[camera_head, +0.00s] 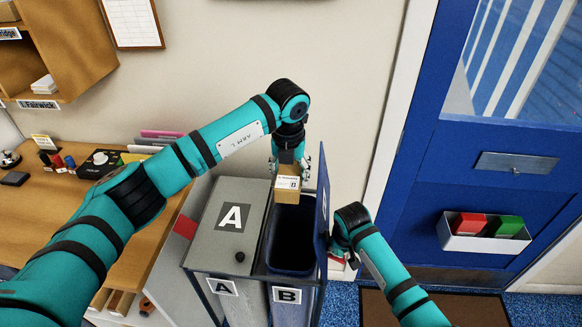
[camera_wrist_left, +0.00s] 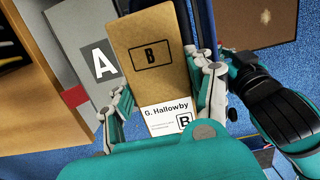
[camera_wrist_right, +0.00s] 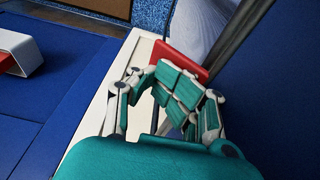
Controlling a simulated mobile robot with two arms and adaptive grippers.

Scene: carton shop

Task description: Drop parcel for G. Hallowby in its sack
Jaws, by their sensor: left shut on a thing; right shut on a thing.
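The parcel, a brown box (camera_head: 288,190), has a white label reading G. Hallowby and a B mark, clear in the left wrist view (camera_wrist_left: 150,55). My left gripper (camera_head: 288,168) is shut on it and holds it above the back of the open sack B (camera_head: 290,238). The sack's dark mouth looks empty, though its bottom is hidden. Its blue lid (camera_head: 322,205) stands upright on the right. My right gripper (camera_head: 334,243) is at the lid's far side, apparently shut on the lid. Its fingers (camera_wrist_right: 180,88) hide the contact.
Container A (camera_head: 227,215), left of B, has a closed grey lid. A wooden desk (camera_head: 125,200) with small items stands left. The blue door (camera_head: 500,190) at right carries a white holder (camera_head: 482,238) with red and green things. A brown mat (camera_head: 430,308) lies on the floor.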

